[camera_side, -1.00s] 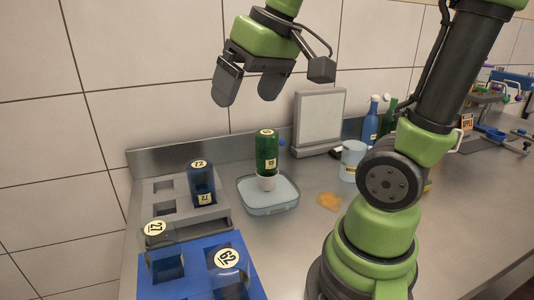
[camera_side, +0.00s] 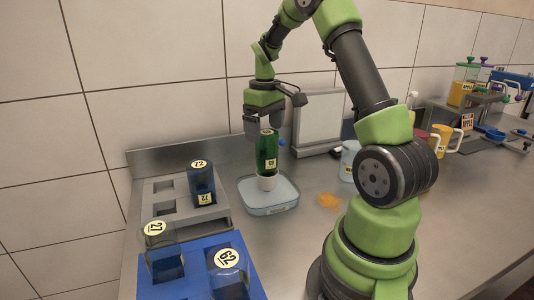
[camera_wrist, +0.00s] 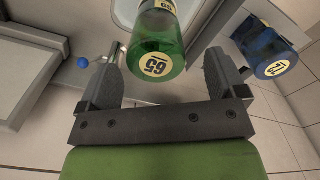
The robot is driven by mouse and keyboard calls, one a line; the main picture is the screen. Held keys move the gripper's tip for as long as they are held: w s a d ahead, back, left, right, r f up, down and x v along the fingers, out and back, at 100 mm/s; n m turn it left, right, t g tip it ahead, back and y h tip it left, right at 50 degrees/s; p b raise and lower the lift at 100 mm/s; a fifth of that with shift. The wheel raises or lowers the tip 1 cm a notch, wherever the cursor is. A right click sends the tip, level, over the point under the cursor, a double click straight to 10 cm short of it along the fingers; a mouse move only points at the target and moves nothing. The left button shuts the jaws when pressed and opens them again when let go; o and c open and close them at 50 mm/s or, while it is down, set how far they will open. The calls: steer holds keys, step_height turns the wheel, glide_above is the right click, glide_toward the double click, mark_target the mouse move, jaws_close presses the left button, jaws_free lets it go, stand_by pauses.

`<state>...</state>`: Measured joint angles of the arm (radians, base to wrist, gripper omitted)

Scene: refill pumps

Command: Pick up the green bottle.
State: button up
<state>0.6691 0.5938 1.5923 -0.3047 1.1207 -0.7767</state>
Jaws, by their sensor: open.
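In the wrist view the green bottle (camera_wrist: 157,50) shows a round label reading 65. My gripper (camera_side: 267,125) is above and around the bottle's top in the side view. In the wrist view my gripper (camera_wrist: 172,75) is open, with one finger on each side of the bottle and a gap to each. I cannot tell how far down the fingers reach along the bottle.
A blue bottle labelled 72 (camera_side: 202,184) stands in a grey rack (camera_side: 209,216) left of the tray. A blue rack (camera_side: 200,262) holds clear containers in front. A grey panel (camera_side: 318,118) stands behind. Orange bits (camera_side: 329,200) lie right of the tray.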

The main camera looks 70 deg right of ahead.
mark_target(265, 145)
step_height(265, 145, down, 5)
steer(key=shift+d+f, duration=0.15)
steer(key=shift+f, duration=0.05)
steer(key=shift+w, duration=0.1)
steer(key=c, duration=1.2)
steer(key=shift+r, duration=0.1)
step_height(265, 145, up, 16)
steer(key=shift+f, duration=0.1)
